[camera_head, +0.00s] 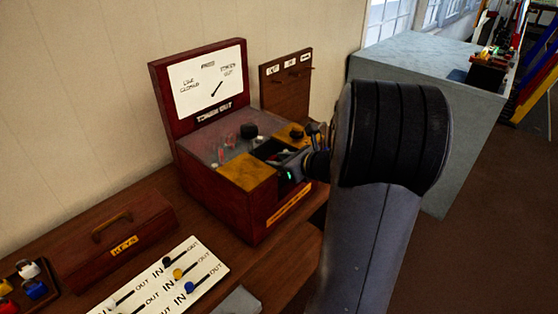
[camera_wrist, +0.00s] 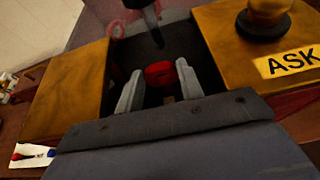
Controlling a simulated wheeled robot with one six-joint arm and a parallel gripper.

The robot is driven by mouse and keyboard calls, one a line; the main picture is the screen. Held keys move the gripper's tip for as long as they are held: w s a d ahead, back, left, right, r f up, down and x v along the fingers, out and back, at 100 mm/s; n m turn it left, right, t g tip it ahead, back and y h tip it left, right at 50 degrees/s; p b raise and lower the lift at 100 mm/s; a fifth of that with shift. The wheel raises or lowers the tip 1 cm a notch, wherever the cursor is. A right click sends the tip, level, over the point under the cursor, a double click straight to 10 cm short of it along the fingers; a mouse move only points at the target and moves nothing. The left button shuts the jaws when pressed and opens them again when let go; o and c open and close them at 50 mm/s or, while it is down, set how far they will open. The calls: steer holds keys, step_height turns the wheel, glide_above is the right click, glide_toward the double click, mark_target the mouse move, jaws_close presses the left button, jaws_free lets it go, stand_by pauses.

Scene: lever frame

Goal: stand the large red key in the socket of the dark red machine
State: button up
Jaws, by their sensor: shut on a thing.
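The dark red machine (camera_head: 238,208) stands on the wooden bench, with an upright dial panel at its back. My gripper (camera_head: 290,164) reaches into the dark recess in its top, from the right. In the wrist view the two grey fingers (camera_wrist: 160,82) stand on either side of the large red key (camera_wrist: 158,72), shut on it. Only the rounded red top of the key shows, and its lower part is hidden. I cannot tell whether it is in the socket, which I cannot make out in the dark recess.
A yellow-brown panel with a knob and the word ASK (camera_wrist: 285,55) lies close right of the fingers. A wooden KEYS box (camera_head: 110,240) and a white board of IN/OUT levers (camera_head: 165,285) lie at the left. A hook board (camera_head: 287,85) stands behind.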

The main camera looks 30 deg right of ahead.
steer(key=o, duration=1.1)
steer(key=p+v, duration=0.2)
steer(key=v, duration=0.5)
steer(key=shift+p, duration=0.35)
steer(key=shift+s, duration=0.1)
steer(key=v, duration=1)
steer(key=shift+s+b, duration=0.3)
steer(key=shift+s, duration=0.05)
